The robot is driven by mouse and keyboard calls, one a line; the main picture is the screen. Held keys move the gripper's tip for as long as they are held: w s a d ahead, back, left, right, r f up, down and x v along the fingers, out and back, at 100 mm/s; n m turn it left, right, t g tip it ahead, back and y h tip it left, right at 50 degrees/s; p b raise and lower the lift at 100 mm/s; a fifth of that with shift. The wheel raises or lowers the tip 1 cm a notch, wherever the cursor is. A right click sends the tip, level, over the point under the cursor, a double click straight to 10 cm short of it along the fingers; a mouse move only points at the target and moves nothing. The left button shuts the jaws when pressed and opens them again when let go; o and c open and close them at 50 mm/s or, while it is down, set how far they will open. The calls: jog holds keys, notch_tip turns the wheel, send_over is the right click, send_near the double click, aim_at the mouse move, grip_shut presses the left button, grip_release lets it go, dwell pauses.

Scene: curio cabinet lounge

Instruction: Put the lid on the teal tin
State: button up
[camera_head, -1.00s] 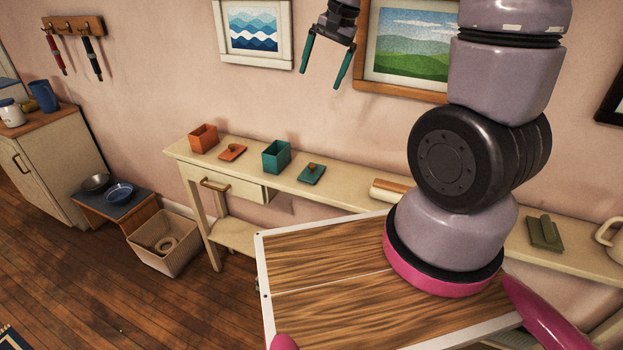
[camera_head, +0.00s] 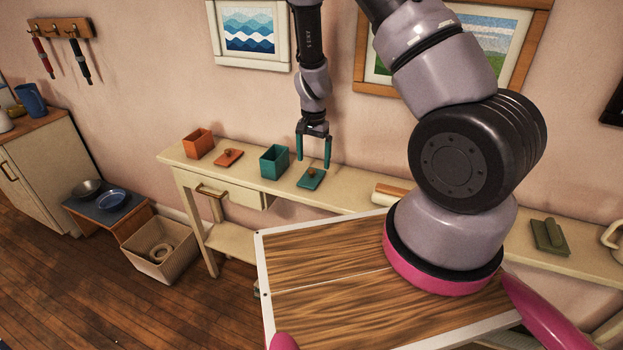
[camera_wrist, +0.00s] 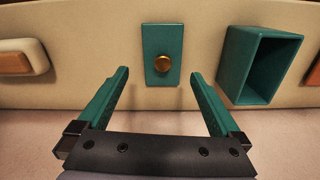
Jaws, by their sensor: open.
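The teal tin (camera_head: 274,161) stands open-topped on the narrow cream table; it also shows at the right of the wrist view (camera_wrist: 262,68). Its teal lid (camera_head: 311,178) lies flat on the table just to the right of the tin, with a round brass knob (camera_wrist: 163,62) on top. My gripper (camera_head: 313,167) is open and empty, pointing down above the lid. In the wrist view the two teal fingers (camera_wrist: 160,74) are spread wide, with the lid and its knob centred between and beyond their tips.
An orange tin (camera_head: 198,143) and its orange lid (camera_head: 229,158) sit left of the teal tin on the cream table (camera_head: 240,176). A cream and orange object (camera_head: 392,191) lies right of the teal lid. A green object (camera_head: 549,236) is farther right. The wall is close behind.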

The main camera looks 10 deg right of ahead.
aim_at(312, 170)
jog(key=f, duration=0.5)
jog(key=shift+a+f, duration=0.3)
jog(key=c, duration=1.2)
notch_tip(312, 170, up, 10)
jog(key=shift+r, duration=0.1)
jog(key=o, duration=0.5)
grip_shut()
